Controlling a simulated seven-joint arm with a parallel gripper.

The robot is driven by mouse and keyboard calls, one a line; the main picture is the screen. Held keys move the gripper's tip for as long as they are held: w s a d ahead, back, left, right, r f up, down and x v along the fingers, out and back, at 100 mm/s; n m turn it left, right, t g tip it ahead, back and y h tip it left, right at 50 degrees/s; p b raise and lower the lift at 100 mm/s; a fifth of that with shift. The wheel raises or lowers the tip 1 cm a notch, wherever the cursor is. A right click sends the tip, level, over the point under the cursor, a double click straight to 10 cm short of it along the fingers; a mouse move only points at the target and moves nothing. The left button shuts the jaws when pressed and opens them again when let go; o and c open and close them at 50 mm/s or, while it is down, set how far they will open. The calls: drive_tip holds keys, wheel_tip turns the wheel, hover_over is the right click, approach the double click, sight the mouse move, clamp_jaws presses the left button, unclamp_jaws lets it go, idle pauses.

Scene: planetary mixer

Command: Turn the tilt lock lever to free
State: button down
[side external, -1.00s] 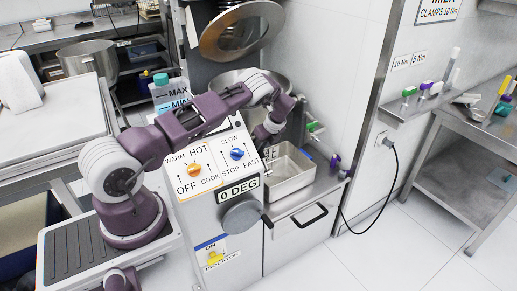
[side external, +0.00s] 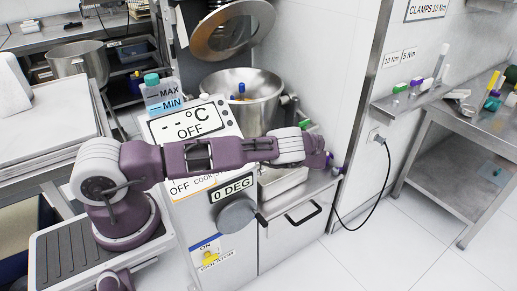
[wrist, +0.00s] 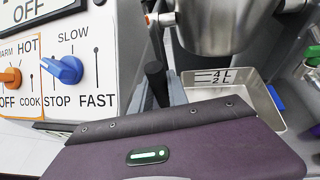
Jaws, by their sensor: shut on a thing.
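The tilt lock lever appears to be the upright black handle (wrist: 155,80) in the wrist view; I see no label on it. My gripper (wrist: 159,92) is shut on this handle, with a grey finger on either side. The handle's lower end and pivot are hidden behind my gripper body. In the side view my outstretched arm crosses the mixer's front and hides the fingers and the handle. A sign on the mixer reads 0 DEG (side external: 233,190), above a grey handwheel (side external: 237,215).
The steel bowl (side external: 243,100) is close behind the handle. A steel tray (wrist: 235,103) lies to its right. The control panel, with a blue knob (wrist: 67,70), is close on the left. The wall and a shelf (side external: 412,100) with clamps stand further right.

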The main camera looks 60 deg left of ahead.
drive_tip(key=shift+d+y, duration=0.8)
drive_tip(key=shift+y, duration=0.1)
drive_tip(key=shift+d, duration=0.1)
drive_tip(key=c, duration=1.3)
unclamp_jaws()
drive_tip(key=v, duration=0.7)
